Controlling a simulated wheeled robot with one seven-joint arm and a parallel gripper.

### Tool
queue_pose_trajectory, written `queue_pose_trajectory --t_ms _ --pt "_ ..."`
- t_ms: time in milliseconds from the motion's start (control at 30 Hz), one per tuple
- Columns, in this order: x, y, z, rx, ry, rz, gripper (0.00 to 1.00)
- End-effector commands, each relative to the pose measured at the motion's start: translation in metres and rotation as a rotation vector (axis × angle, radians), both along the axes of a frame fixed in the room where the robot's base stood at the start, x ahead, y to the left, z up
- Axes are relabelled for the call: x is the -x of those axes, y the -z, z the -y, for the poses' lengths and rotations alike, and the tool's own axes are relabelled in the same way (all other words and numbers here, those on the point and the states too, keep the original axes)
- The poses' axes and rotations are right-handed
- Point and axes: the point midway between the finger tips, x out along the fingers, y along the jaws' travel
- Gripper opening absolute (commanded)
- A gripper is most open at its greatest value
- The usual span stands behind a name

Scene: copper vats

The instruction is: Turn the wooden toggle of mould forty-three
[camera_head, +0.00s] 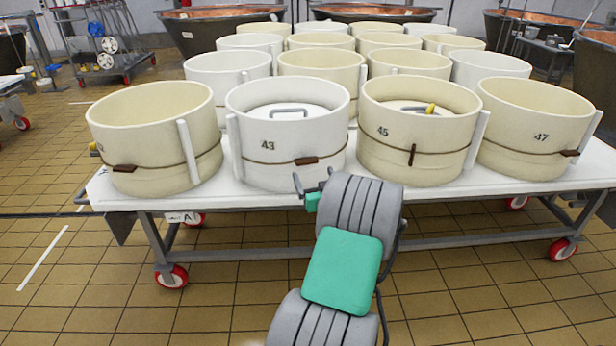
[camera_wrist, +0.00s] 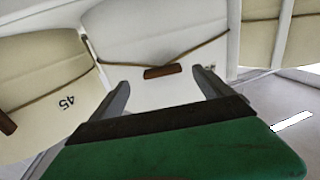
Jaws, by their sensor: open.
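Mould forty-three (camera_head: 262,165) is a white round hoop marked 43, standing in the front row on the white table. Its brown wooden toggle (camera_head: 306,160) lies nearly level along the cord around the wall. In the wrist view, upside down, the toggle (camera_wrist: 163,71) shows between and beyond my fingertips. My gripper (camera_head: 313,181) is open and empty, just below and in front of the toggle. In the wrist view both fingers of my gripper (camera_wrist: 162,79) point at the mould's wall. I cannot tell whether they touch it.
Mould 45 (camera_head: 418,165) stands close on the right, its toggle (camera_head: 412,155) upright. Mould 47 (camera_head: 530,130) is further right, and another mould (camera_head: 150,160) is on the left. Several more moulds fill the white table (camera_head: 240,198) behind. Tiled floor lies open in front.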

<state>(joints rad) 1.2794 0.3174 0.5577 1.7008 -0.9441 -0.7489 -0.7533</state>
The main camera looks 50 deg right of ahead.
Motion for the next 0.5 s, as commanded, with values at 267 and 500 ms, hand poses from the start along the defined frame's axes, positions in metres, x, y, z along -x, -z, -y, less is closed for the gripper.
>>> queue_pose_trajectory --t_ms 267,500 --pt "-0.044 -0.001 0.030 0.001 -0.005 -0.002 0.90" --pt "-0.055 -0.002 0.038 -0.002 -0.003 -0.001 0.90"
